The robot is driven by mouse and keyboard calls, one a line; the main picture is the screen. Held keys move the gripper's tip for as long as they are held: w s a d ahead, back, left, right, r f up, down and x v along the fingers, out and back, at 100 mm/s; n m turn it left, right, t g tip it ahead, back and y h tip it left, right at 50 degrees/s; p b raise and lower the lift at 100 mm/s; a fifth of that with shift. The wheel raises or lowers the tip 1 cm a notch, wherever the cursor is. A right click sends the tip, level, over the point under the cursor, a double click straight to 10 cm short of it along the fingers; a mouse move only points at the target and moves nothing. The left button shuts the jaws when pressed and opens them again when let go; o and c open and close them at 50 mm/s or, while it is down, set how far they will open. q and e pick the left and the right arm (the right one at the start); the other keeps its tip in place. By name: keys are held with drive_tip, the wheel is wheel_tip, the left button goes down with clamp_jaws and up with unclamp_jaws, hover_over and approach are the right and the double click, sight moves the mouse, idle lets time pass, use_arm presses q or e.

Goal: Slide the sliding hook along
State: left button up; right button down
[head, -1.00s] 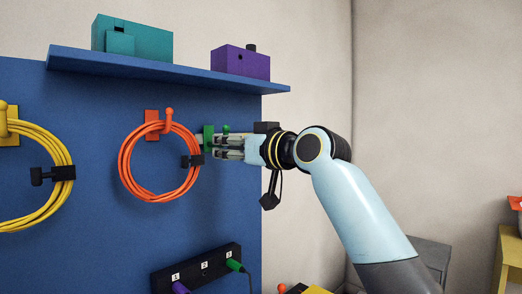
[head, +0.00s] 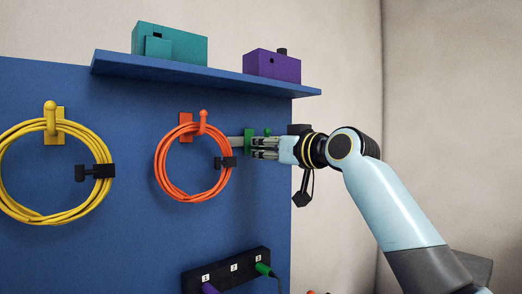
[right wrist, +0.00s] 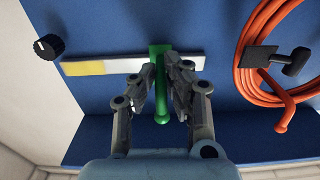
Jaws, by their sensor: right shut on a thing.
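The green sliding hook (head: 249,141) sits on a pale rail (head: 234,140) on the blue panel, to the right of the orange cable coil. In the right wrist view the hook (right wrist: 161,112) sticks out between the fingers, and the rail (right wrist: 112,66) runs to both sides of it, with a yellow section toward the left end. My right gripper (head: 257,147) is shut on the hook; its fingertips also show in the right wrist view (right wrist: 164,78). My left gripper is out of view.
The orange cable coil (head: 160,170) hangs just left of the rail, a yellow coil (head: 62,218) further left. A blue shelf (head: 205,73) with teal and purple boxes juts out above. A black socket strip (head: 225,270) lies below. A black knob (right wrist: 48,46) is beyond the rail's yellow end.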

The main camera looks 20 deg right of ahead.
drive_tip(key=w+d+b, duration=0.3)
drive_tip(key=d, duration=0.5)
drive_tip(key=shift+d+f, duration=0.15)
drive_tip(key=shift+f, duration=0.1)
drive_tip(key=c, duration=1.3)
unclamp_jaws()
drive_tip(key=shift+c, duration=0.2)
drive_tip(key=shift+s+d+r, duration=0.1)
drive_tip(key=shift+s+d, duration=0.05)
drive_tip(key=v, duration=1.2)
